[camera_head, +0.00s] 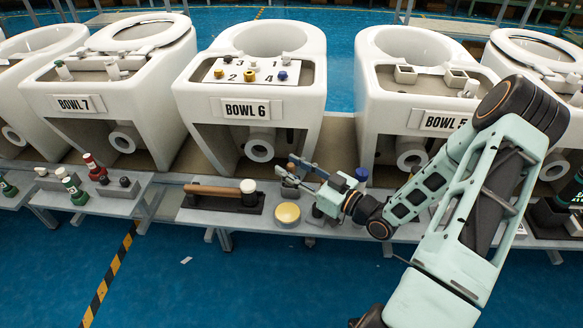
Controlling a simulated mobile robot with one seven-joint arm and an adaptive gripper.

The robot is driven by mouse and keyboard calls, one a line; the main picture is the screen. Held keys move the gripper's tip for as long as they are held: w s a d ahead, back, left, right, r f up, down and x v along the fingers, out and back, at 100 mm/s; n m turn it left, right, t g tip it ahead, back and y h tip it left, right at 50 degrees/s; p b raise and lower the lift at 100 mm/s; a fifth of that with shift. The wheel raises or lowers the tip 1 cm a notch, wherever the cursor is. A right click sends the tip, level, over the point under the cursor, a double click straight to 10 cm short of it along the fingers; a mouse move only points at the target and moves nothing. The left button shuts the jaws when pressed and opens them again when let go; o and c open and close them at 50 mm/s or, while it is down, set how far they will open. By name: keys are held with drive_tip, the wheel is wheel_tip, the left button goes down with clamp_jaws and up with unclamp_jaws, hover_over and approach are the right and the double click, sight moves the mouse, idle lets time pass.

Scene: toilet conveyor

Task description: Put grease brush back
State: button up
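My gripper (303,172) reaches in from the right, low over the grey ledge in front of BOWL 6, with its fingers pointing left. A thin dark piece with a brown and bluish end (292,162) shows at the fingertips. It may be the grease brush, but it is too small to tell, and I cannot tell whether the fingers are shut on it. A shallow yellow dish (288,213) stands on the ledge just below and left of the gripper. A small grey block-like holder (290,190) stands behind the dish, partly hidden by the fingers.
A brown-handled tool with a pale head (215,190) lies in a black tray (228,205) left of the dish. A blue-topped item (361,174) stands behind my wrist. BOWL 6 (310,85) rises behind the ledge, with small knobs on its top plate. Blue floor lies in front.

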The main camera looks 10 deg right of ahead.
drive_tip(key=p+v, duration=0.1)
drive_tip(key=v, duration=1.1)
drive_tip(key=shift+r, duration=0.15)
drive_tip(key=shift+d, duration=0.1)
